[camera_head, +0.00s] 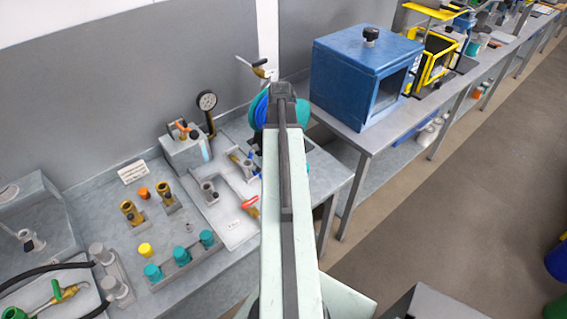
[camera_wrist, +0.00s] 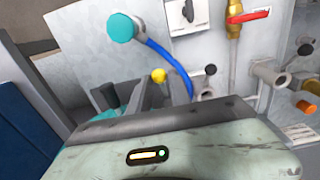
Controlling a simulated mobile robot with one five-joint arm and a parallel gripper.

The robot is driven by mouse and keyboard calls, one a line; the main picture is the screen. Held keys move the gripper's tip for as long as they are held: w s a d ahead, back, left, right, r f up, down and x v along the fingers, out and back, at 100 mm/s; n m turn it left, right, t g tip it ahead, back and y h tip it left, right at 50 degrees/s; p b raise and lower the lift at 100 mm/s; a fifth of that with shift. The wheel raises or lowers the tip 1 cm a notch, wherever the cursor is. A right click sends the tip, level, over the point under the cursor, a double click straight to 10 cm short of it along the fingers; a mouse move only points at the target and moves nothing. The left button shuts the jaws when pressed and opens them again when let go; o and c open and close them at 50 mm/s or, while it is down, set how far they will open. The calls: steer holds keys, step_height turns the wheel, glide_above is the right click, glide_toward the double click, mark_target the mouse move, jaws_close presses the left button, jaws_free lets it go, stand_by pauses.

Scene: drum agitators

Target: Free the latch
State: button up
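I cannot tell for certain which part is the latch. A small yellow knob (camera_wrist: 158,75) shows in the wrist view, between the dark fingers of my gripper (camera_wrist: 140,86). The fingers stand apart. I cannot tell whether either touches the knob. A teal round cap (camera_wrist: 120,28) with a blue hose (camera_wrist: 158,58) lies beyond the fingers.
A red-handled brass valve (camera_wrist: 235,20) and a black lever (camera_wrist: 188,11) are on the panel. A pressure gauge (camera_head: 207,101) stands left of my arm. A blue box (camera_head: 345,75) stands on the bench to the right. Teal caps (camera_head: 181,256) line the near bench.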

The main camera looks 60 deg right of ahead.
steer(key=shift+o, duration=1.3)
step_height(320, 180, up, 9)
steer(key=p, duration=0.9)
